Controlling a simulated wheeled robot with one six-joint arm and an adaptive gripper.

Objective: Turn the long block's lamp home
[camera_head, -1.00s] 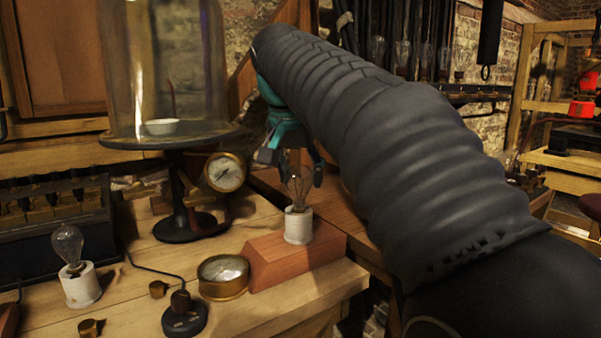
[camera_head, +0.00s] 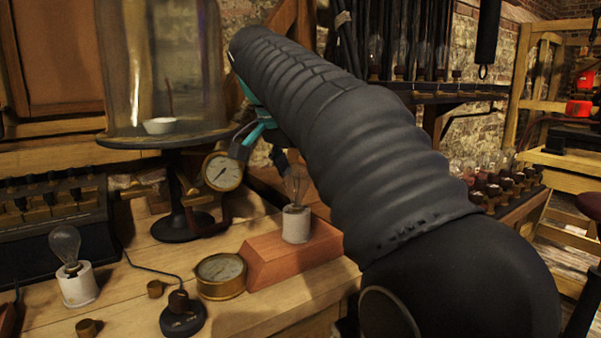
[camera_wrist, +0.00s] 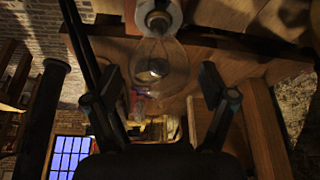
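The long block (camera_head: 280,262) is a reddish wooden block on the bench in the head view, with a white socket (camera_head: 296,225) on top. A clear glass lamp (camera_head: 295,187) stands upright in that socket; its upper part is close to my arm. My gripper (camera_head: 262,150) is above and to the left of the lamp in the head view, partly hidden by my arm. In the wrist view, my gripper (camera_wrist: 160,75) has its fingers spread wide, with the lamp (camera_wrist: 160,62) showing between them and the socket (camera_wrist: 158,15) at the top edge. No finger visibly touches the glass.
Another lamp (camera_head: 65,243) stands in a white socket at the left. Brass gauges (camera_head: 221,275) (camera_head: 222,171), a black round device (camera_head: 183,314) with a cable, and a glass bell jar (camera_head: 160,70) on a black stand crowd the bench. Lamps line a shelf at the right.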

